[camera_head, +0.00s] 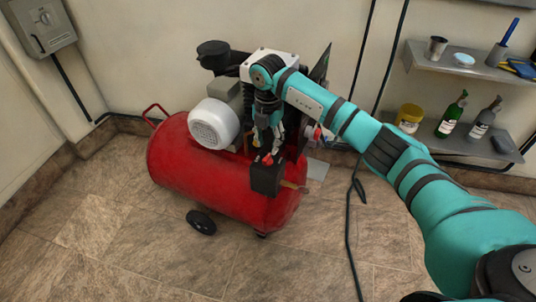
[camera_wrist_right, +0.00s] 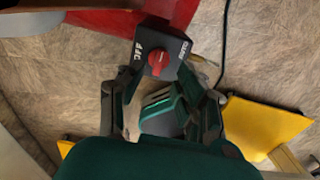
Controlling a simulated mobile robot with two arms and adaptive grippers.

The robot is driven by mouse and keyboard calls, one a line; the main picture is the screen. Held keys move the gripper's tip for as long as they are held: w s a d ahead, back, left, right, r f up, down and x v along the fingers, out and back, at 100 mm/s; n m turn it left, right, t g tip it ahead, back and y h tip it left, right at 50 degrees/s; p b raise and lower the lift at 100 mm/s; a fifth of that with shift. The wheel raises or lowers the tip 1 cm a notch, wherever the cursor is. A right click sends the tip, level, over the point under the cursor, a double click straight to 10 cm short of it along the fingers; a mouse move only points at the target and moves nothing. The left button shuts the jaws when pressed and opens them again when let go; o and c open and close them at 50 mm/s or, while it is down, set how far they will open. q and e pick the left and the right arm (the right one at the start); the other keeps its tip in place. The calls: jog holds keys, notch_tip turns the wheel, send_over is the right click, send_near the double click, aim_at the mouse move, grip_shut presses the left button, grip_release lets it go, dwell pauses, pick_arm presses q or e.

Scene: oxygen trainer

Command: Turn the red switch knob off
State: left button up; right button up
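The red switch knob (camera_head: 267,159) sits on top of a black switch box (camera_head: 265,180) at the front end of a red compressor tank (camera_head: 215,170). My right gripper (camera_head: 269,144) is just above the knob, pointing down. In the right wrist view the knob (camera_wrist_right: 158,63) shows as a red dial on the black box (camera_wrist_right: 172,42), with white lettering beside it. The right gripper's fingers (camera_wrist_right: 160,84) are spread apart, with the knob ahead between them. I cannot tell whether a finger touches it. My left gripper is not in view.
A white motor cover (camera_head: 213,123) and pump parts stand on the tank. Wall shelves (camera_head: 460,142) with bottles and a yellow tub (camera_head: 409,117) are at the right. A black cable (camera_head: 350,220) runs down to the floor. The front floor is clear.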

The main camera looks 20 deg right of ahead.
aim_at(268, 156)
notch_tip(268, 156, down, 5)
jog(key=shift+f, duration=0.1)
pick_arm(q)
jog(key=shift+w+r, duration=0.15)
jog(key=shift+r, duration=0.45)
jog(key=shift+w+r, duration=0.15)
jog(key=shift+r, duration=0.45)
pick_arm(e)
grip_shut()
